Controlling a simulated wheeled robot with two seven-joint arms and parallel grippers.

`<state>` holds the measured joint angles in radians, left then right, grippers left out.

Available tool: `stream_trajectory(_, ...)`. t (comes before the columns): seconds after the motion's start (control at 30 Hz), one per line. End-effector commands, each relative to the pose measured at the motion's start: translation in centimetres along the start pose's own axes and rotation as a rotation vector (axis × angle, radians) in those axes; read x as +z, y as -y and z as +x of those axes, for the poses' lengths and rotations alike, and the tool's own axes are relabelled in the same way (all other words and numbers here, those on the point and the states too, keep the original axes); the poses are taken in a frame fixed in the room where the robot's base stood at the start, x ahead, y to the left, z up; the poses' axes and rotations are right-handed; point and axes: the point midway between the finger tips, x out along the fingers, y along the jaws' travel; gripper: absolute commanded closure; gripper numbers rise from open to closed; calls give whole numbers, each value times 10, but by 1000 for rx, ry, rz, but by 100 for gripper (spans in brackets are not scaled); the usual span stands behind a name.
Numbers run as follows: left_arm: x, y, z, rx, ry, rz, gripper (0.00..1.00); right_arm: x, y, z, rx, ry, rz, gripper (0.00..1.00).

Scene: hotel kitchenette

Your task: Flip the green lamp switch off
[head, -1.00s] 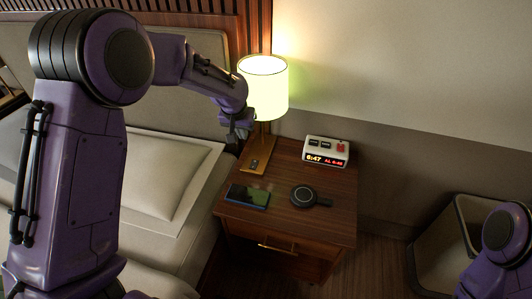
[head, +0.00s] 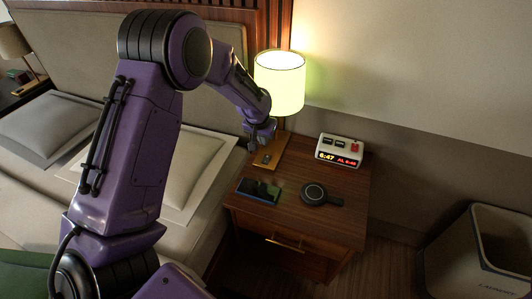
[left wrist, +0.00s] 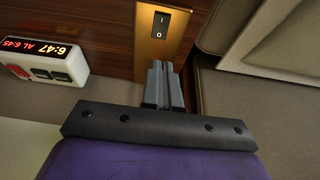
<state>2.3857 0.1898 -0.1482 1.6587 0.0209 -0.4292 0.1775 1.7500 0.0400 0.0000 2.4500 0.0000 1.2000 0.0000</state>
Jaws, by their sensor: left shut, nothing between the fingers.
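The lamp (head: 279,82) stands at the back left of the nightstand, its pale yellow-green shade lit. Its brass base (head: 272,152) carries the switch, a small black rocker marked I and O, which shows clearly in the left wrist view (left wrist: 161,25) on the brass plate (left wrist: 158,64). My left gripper (head: 252,145) is just left of the lamp base in the head view. In the left wrist view its two grey fingers (left wrist: 163,66) are together and empty, pointing toward the switch with a gap before it. Contact with the base cannot be told. My right gripper is out of view.
On the nightstand (head: 300,218) are a white alarm clock (head: 339,149), a dark phone (head: 258,190) and a round black pad with a handle (head: 316,194). The bed (head: 190,165) is left, a laundry bin (head: 485,255) right. The wall is behind.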

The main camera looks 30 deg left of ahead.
Motion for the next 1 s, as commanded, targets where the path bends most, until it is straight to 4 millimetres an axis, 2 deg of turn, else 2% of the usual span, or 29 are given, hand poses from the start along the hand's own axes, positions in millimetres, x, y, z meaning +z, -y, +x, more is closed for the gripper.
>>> stream_trajectory(0.03, 1, 0, 13, 0, 2, -1, 100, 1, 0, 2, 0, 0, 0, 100)
stream_trajectory(0.2, 1, 0, 50, -1, 2, 0, 100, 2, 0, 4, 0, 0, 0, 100)
stream_trajectory(0.4, 7, 0, 79, 0, 2, 0, 100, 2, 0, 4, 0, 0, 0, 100)
stream_trajectory(0.57, 9, 0, 88, 0, 0, 0, 100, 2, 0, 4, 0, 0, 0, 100)
stream_trajectory(0.87, 9, 0, 89, 0, 0, 0, 100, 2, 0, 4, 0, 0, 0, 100)
stream_trajectory(1.0, 12, 17, 87, -7, 32, -25, 100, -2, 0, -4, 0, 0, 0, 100)
